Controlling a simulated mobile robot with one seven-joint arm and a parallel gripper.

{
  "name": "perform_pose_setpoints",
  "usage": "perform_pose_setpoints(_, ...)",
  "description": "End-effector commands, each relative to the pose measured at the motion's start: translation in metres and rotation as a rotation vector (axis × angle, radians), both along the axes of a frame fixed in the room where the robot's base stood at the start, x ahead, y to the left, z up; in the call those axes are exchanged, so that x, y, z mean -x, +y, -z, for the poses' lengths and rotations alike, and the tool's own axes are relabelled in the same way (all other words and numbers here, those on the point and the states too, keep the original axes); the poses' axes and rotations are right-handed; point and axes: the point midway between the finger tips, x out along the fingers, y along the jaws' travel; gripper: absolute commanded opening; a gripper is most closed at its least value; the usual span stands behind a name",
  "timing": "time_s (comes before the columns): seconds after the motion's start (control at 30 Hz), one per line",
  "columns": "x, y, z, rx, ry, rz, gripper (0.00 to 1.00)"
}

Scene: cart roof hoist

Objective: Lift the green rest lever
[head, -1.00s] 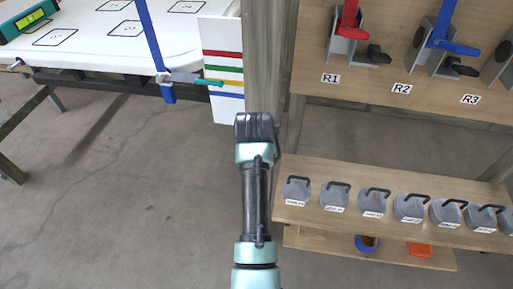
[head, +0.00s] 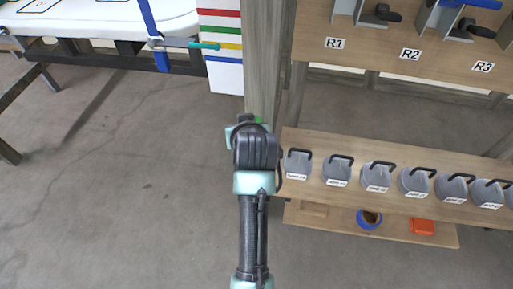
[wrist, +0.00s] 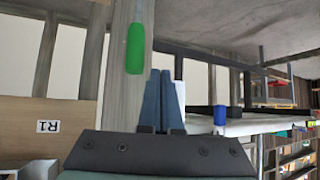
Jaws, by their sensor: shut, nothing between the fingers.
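The green lever (wrist: 135,48) shows in the wrist view as a rounded green grip in front of a grey wooden post (wrist: 125,85). My gripper (wrist: 163,75) has its two blue-grey fingers together and empty. Its tips are just right of and below the green grip in the wrist picture, with a visible gap between them. In the head view a small bit of green (head: 259,119) shows just beyond my wrist, in front of the post. The rest of the lever and my fingers are hidden there by my arm.
A white table (head: 100,25) with a blue strap and a colour-striped board (head: 224,75) stands left of the post. To the right are a shelf labelled R1 to R3 (head: 400,35) and a lower shelf holding several grey weights (head: 337,170). Open floor lies at left.

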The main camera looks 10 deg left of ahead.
Motion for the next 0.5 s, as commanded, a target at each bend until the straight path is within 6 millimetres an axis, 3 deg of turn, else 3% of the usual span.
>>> perform_pose_setpoints(0.03, 0.007, 0.002, 0.016, -0.025, -0.079, -0.013, 0.0)
perform_pose_setpoints(0.27, 0.043, 0.009, 0.063, -0.105, -0.343, -0.055, 0.0)
perform_pose_setpoints(0.5, 0.098, -0.02, 0.09, -0.146, -0.645, 0.025, 0.0)
